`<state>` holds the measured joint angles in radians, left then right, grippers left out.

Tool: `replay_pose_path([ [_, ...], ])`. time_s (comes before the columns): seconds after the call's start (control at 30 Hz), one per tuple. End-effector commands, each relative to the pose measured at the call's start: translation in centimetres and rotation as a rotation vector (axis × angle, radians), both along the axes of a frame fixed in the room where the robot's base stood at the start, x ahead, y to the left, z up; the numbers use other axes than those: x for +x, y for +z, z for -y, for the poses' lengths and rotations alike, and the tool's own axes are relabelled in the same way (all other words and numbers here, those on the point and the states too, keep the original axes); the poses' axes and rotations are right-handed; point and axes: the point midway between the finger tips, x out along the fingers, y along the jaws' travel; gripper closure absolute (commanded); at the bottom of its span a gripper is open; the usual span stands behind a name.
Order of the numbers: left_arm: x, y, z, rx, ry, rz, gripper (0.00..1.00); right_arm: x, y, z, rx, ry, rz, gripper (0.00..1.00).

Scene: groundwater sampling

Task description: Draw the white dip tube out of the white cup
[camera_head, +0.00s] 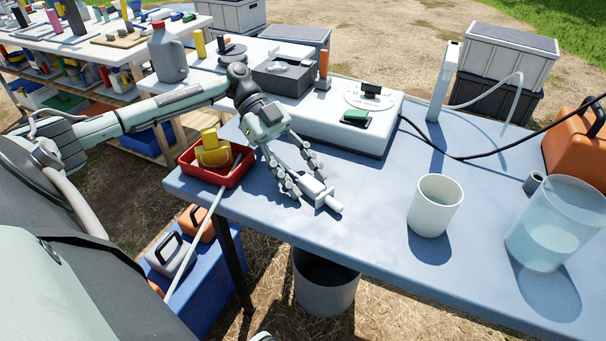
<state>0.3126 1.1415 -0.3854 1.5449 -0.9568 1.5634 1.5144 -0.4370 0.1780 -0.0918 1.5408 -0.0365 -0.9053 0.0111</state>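The white cup (430,214) stands upright on the blue-grey table, right of the middle. No tube shows standing in it or above its rim. My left gripper (308,184) is over the table to the left of the cup, well apart from it, with its fingers spread. A pale fitting with a crosspiece at its end (326,201) lies at the fingertips; I cannot tell if they touch it. A thin white tube (194,253) slants down from the red tray past the table's left edge; I cannot tell if it is the dip tube. My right gripper is not in view.
The red tray (236,178) with a yellow item is at the table's left corner. A clear vessel of water (553,232) stands right of the cup. A white instrument (338,129), a white post (442,85) and a black cable are behind. The table front between gripper and cup is clear.

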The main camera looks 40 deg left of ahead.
Motion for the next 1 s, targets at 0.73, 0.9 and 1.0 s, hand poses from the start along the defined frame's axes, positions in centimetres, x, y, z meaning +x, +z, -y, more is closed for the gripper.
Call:
replay_pose_path([
  [0.73,1.2,4.4,-7.0,0.001,0.004,0.004,0.53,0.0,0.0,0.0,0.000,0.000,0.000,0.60],
  [0.9,1.5,5.7,-9.2,0.000,0.002,0.002,0.53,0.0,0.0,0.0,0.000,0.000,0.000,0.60],
  [1.0,1.6,6.1,-9.8,0.000,0.001,0.002,0.53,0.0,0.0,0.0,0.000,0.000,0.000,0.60],
])
